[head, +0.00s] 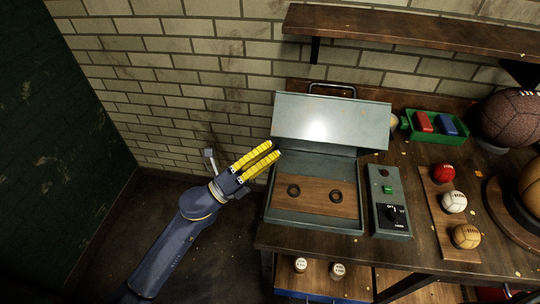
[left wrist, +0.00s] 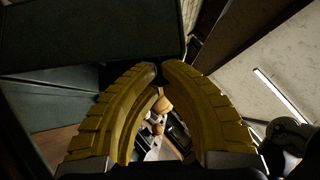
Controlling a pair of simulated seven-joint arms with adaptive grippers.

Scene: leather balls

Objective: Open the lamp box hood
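The lamp box (head: 265,212) is a grey-green metal case on the wooden table. Its hood (head: 345,122) is raised and tilted back, with a bright reflection on it. The open box shows a wooden board (head: 314,200) with two dark round rings. A handle (head: 332,88) shows behind the hood's top edge. My left gripper (head: 274,149) is at the hood's lower left edge; I cannot tell whether it touches. In the left wrist view the yellow fingertips (left wrist: 160,66) come together with nothing held between them. A dark panel, apparently the hood (left wrist: 90,35), fills the upper left there. My right gripper is not in view.
A control box (head: 390,202) with a green button and dial stands right of the lamp box. Beyond it are a rack (head: 456,250) of three small balls, a green tray (head: 435,137) and larger balls. A shelf (head: 420,27) overhangs the back. Open floor lies left.

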